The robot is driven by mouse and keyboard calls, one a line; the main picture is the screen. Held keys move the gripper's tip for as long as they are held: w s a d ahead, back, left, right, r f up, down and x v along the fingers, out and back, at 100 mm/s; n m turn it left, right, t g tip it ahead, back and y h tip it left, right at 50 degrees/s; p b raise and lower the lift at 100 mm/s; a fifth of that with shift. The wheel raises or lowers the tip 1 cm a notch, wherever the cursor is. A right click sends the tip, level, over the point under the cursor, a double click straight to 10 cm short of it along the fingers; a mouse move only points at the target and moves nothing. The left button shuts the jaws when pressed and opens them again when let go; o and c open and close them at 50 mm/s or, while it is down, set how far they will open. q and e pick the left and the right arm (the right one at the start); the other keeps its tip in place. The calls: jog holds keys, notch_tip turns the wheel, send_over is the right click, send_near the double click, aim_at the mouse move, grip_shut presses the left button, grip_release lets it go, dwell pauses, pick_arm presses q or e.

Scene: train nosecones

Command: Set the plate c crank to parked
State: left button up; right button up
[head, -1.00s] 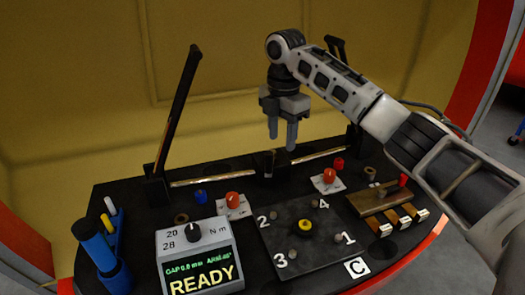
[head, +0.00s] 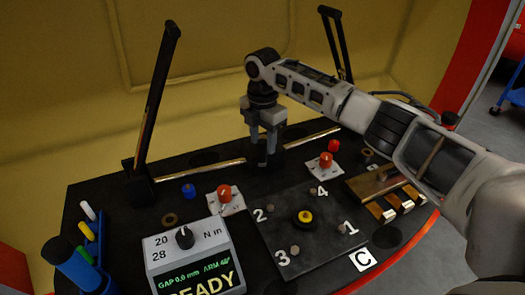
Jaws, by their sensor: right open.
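The dark square plate (head: 325,243) lies on the black bench, with numbers 1 to 4 beside its bolts and a yellow-centred black hub (head: 304,217) in the middle. A white card with the letter C (head: 363,259) lies at its front right corner. I cannot tell which part is the crank. A red knob on a white card (head: 225,194) stands left of the plate's back, and another red knob (head: 326,160) stands behind it. My right gripper (head: 264,158) points down, open and empty, behind the plate near the metal bar. My left gripper is not in view.
Tall black uprights stand at left (head: 158,95) and back right (head: 334,38). A torque box (head: 190,255) reading READY is at the front. A blue cap (head: 188,191), a brass block (head: 373,184) and a blue holder (head: 75,265) lie around the plate.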

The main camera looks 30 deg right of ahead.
aim_at(262, 161)
jog(key=shift+f, duration=1.95)
